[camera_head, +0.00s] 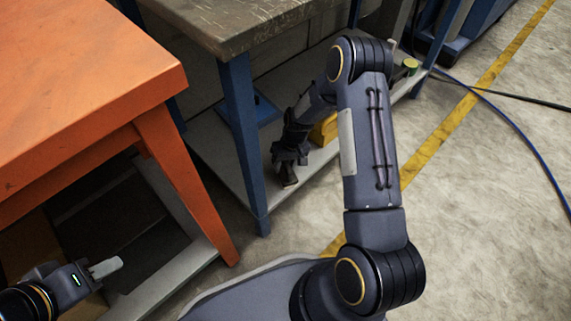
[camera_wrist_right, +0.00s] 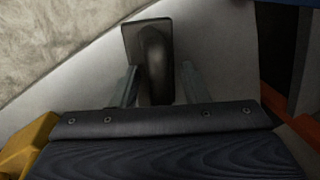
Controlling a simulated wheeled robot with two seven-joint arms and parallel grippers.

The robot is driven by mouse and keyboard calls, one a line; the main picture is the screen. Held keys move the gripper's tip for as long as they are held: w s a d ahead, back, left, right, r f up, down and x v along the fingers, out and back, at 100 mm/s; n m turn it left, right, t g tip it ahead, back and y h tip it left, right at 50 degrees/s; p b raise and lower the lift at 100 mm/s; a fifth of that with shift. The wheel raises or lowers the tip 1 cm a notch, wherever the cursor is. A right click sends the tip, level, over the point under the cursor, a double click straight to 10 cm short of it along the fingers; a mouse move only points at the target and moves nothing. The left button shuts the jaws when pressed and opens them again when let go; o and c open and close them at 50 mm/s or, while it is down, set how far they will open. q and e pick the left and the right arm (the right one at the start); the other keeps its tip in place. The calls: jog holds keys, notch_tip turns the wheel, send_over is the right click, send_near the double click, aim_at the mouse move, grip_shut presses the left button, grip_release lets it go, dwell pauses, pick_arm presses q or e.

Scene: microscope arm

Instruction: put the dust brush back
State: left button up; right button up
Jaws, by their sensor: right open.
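A dark brush-like object (camera_wrist_right: 147,38), which I take for the dust brush, lies on the pale lower shelf in the right wrist view. It has a flat dark block and a rounded dark part pointing toward my gripper. My right gripper (camera_wrist_right: 159,78) is open, with one finger on each side of the rounded part; I cannot tell whether they touch it. In the head view my right gripper (camera_head: 288,165) reaches down to the lower shelf (camera_head: 222,160) under the worn-topped bench. My left gripper (camera_head: 100,268) is at the lower left, only partly visible.
A yellow object (camera_head: 325,130) stands right by my right gripper and shows in the wrist view (camera_wrist_right: 25,145).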

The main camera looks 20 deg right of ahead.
jog(key=s+d+r+t+p, duration=0.1)
jog(key=s+r+p, duration=0.15)
jog(key=r, duration=0.95)
jog(key=s+d+r+p, duration=0.1)
jog(key=r+p, duration=0.2)
jog(key=r, duration=0.8)
jog(key=s+a+r+m+t+y, duration=0.1)
jog(key=s+a+r+t, duration=0.15)
jog(key=s+r, duration=1.05)
jog(key=s+a+r+t, duration=0.1)
jog(key=s+a+t, duration=0.1)
jog(key=s, duration=0.7)
jog(key=shift+s+a+r+y+b, duration=0.3)
jog(key=shift+a+r, duration=0.05)
jog(key=shift+a, duration=0.2)
